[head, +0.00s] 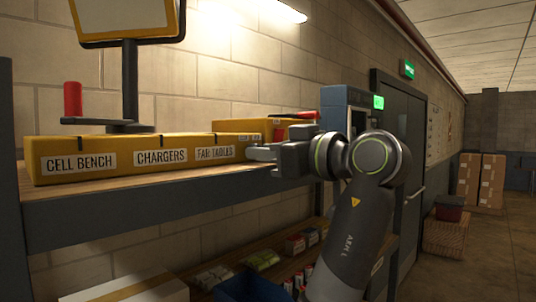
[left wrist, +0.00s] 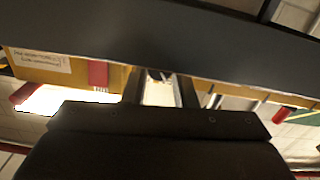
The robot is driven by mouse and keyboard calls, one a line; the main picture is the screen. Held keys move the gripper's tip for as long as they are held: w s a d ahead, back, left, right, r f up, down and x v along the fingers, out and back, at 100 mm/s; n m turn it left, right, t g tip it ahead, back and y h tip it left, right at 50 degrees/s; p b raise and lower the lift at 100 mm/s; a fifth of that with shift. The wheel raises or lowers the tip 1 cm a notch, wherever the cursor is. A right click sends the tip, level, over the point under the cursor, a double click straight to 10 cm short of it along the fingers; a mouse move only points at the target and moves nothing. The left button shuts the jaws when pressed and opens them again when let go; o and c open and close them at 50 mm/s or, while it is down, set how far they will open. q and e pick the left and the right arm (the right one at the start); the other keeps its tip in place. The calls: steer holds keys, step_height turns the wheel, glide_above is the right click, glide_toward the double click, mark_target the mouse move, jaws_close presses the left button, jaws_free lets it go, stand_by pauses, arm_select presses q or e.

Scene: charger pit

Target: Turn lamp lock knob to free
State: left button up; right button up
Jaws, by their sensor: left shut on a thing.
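My left gripper (head: 262,153) reaches in from the right at the FAB TABLES end of a yellow box row (head: 110,158). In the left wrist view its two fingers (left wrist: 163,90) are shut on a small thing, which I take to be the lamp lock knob. A small dark round part (left wrist: 156,75) shows between the fingertips; the rest is hidden, and I cannot read its setting. A yellow-framed panel (head: 125,18), perhaps the lamp, stands on a dark post at the left. My right gripper is not in view.
The boxes stand on a grey-edged shelf (head: 150,197); its edge crosses the left wrist view. A red upright handle (head: 73,99) stands at the left, and a red lever (head: 305,115) behind my gripper. A lower shelf holds small packs (head: 295,244). Open floor lies at the right.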

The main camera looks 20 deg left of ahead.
arm_select(q)
steer(key=shift+m+b, duration=0.45)
steer(key=shift+m, duration=1.15)
steer(key=o, duration=0.6)
steer(key=shift+o, duration=0.5)
steer(key=shift+w+a, duration=0.1)
steer(key=shift+a, duration=0.1)
